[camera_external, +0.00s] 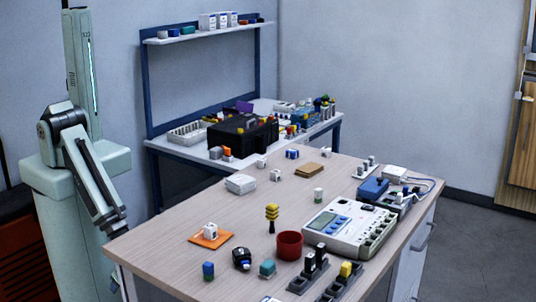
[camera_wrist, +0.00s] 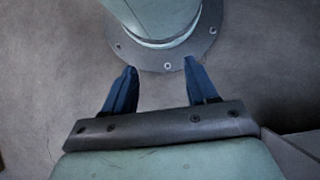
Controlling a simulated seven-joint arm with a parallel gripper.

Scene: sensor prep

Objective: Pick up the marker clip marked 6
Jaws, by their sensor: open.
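My gripper (camera_wrist: 160,64) is open and empty in the wrist view, its two blue fingers apart. Beyond the fingers the wrist view shows only the floor and a round bolted base, with no clip. In the external view my arm hangs down at the left, beside the table's left end. No number 6 is legible, so I cannot tell which thing is the marker clip marked 6. Small white blocks that might bear marks are one on an orange mat (camera_external: 210,230), one farther back (camera_external: 276,175) and one near the back edge (camera_external: 262,162).
A shelved bench with a black case (camera_external: 243,135) stands behind.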

